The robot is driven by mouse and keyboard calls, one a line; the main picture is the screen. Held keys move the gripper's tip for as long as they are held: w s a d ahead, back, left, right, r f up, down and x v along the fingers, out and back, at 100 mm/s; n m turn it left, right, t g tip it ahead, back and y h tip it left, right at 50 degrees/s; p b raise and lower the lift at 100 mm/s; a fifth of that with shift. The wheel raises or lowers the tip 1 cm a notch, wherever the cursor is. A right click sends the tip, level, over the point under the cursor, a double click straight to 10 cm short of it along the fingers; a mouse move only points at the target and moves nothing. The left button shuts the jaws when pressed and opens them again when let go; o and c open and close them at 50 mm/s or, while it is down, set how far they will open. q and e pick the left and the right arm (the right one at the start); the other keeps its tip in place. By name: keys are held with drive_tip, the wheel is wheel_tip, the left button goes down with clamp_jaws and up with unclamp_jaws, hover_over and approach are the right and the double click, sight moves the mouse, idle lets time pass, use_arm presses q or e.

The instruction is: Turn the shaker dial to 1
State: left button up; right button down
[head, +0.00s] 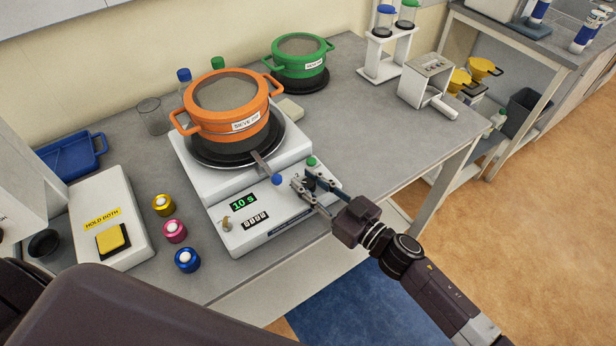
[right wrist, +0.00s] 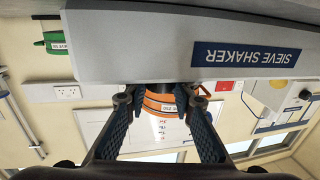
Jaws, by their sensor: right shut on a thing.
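The sieve shaker (head: 270,235) is a white machine on the grey bench, with a green display reading 10 s. Its front also fills the top of the right wrist view, upside down, with a blue SIEVE SHAKER label (right wrist: 246,55). My right gripper (head: 306,187) is at the right part of the shaker's sloping front panel, shut on the shaker dial. The fingers cover the dial, so its pointer and setting cannot be read. In the right wrist view the gripper's two fingers (right wrist: 160,100) reach up to the panel edge. My left gripper is not in view.
An orange sieve (head: 225,100) sits on the shaker, with a blue-tipped lever (head: 277,179) close left of my gripper. A green button (head: 311,161) is just behind it. A beige knob (head: 226,224) is at the panel's left.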

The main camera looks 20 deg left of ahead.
drive_tip(key=shift+n+g+y, duration=0.7)
drive_tip(key=shift+n+g, duration=0.4)
drive_tip(key=shift+g, duration=0.5)
drive_tip(key=c, duration=1.6)
unclamp_jaws()
drive_tip(key=v, duration=1.2)
drive_tip(key=shift+w+d, duration=0.1)
drive_tip(key=shift+w, duration=0.05)
